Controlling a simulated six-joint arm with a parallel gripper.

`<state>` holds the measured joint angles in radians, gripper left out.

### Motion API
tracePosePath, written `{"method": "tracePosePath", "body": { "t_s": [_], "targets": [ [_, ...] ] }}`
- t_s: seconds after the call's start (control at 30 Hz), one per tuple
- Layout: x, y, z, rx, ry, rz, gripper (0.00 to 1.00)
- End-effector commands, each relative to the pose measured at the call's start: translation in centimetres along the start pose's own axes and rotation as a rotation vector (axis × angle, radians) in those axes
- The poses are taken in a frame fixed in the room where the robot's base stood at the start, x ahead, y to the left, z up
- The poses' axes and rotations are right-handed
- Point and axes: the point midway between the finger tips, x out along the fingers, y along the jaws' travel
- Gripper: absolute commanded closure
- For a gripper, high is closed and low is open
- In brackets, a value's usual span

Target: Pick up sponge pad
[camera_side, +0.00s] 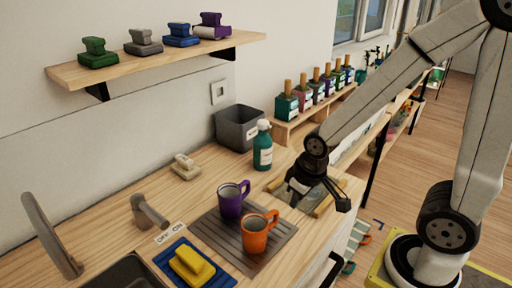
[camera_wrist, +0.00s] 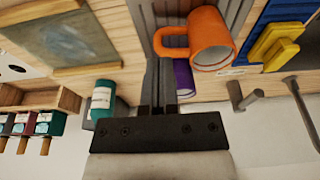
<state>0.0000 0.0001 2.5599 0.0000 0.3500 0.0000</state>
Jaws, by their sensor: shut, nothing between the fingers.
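A yellow block with a raised grip, which looks like the sponge pad (camera_side: 192,266), lies on a blue ribbed mat (camera_side: 222,270) at the front of the counter. Both also show in the wrist view, the sponge pad (camera_wrist: 275,47) at the right edge and the mat (camera_wrist: 290,12) around it. My gripper (camera_side: 318,193) is above the counter, right of the mugs and well away from the sponge pad. In the wrist view its two dark fingers (camera_wrist: 160,80) are together with nothing between them. In the side view the fingertips are hard to make out.
An orange mug (camera_side: 257,236) and a purple mug (camera_side: 230,203) stand on a grooved drainboard (camera_side: 212,226) between my gripper and the sponge pad. A tap (camera_side: 148,211) and sink are beside the mat.

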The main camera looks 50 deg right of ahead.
Motion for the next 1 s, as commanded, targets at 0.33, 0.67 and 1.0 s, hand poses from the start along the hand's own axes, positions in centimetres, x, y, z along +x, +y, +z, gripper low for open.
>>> {"method": "tracePosePath", "body": {
  "t_s": [0.33,0.67,1.0],
  "targets": [
    [0.0,0.0,0.0,0.0,0.0,0.0,0.3],
    [0.0,0.0,0.0,0.0,0.0,0.0,0.21],
    [0.6,-2.8,-3.1,-0.007,-0.021,-0.013,0.21]
  ]
}}
